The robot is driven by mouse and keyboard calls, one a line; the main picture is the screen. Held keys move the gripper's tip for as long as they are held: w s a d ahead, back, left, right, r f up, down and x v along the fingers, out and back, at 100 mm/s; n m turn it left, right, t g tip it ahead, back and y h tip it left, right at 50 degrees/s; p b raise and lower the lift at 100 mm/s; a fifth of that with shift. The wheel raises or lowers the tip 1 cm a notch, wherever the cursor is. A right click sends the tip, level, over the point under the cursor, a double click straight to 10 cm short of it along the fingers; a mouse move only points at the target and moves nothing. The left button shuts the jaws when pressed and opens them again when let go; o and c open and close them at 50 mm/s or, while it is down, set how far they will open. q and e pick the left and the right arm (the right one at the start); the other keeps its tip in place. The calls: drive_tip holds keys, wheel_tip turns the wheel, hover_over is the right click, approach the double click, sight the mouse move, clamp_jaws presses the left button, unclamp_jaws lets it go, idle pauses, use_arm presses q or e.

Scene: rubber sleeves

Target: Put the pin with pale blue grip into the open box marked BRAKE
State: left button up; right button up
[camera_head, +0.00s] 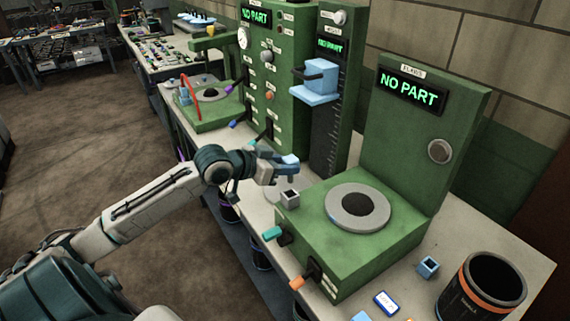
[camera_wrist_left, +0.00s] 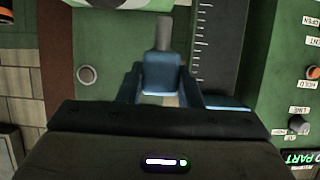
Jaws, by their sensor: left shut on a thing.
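My left gripper (camera_head: 280,163) is over the bench, just left of the front green machine. In the left wrist view its blue fingers (camera_wrist_left: 162,88) are shut on the pin with pale blue grip (camera_wrist_left: 161,78). The pin's grey shaft (camera_wrist_left: 163,33) points away from the gripper. In the head view I cannot clearly separate the pin from the blue fingers. I cannot make out an open box marked BRAKE; a dark open bin with an orange band (camera_head: 462,299) stands at the bench's right end, its label too small to read. My right gripper is not in view.
The front green machine (camera_head: 320,245) has a grey ring on top and a NO PART display. A small grey hollow block (camera_head: 289,198) is near the gripper; a blue one (camera_head: 428,267) lies by the bin. Tall green panels stand behind. More dark bins (camera_head: 261,252) are below the bench edge.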

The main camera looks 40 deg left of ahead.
sight(284, 196)
use_arm(q)
drive_tip(key=shift+f+b, duration=0.75)
drive_tip(key=shift+f, duration=0.25)
drive_tip(key=shift+f+b, duration=1.6)
drive_tip(key=shift+f, duration=1)
drive_tip(key=o, duration=1.1)
drive_tip(key=shift+s, duration=0.1)
